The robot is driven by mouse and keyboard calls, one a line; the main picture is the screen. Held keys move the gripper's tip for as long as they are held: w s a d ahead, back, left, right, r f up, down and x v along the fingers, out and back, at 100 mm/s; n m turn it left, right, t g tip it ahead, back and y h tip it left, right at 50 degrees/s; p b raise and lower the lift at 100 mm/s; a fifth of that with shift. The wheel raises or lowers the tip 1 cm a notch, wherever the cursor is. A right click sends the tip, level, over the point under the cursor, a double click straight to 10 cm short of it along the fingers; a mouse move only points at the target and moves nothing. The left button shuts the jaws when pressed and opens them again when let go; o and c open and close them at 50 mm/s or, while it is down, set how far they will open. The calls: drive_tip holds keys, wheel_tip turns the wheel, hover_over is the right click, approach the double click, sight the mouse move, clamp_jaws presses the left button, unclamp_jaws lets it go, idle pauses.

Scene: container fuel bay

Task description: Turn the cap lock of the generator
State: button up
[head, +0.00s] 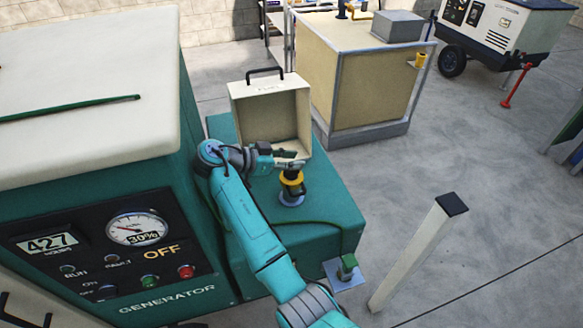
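The generator (70,200) fills the left side, with a dark panel, a gauge near 30% and the word OFF. On its teal side housing (330,205) stands a yellow ring-like cap (292,183) on a blue-grey base, with a dark part on top. My gripper (292,162) is at the dark top of the cap, and its fingers overlap that part in this view. I cannot tell whether they touch it, or whether they are open or shut. The lock's details are too small to make out.
An open cream box-like cover (290,112) with a black handle stands just behind the cap. A green block on a grey plate (347,270) sits at the housing's front corner. A pale post (415,255) stands to the right.

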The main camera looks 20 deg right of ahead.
wheel_tip(320, 180, up, 6)
idle(0.7)
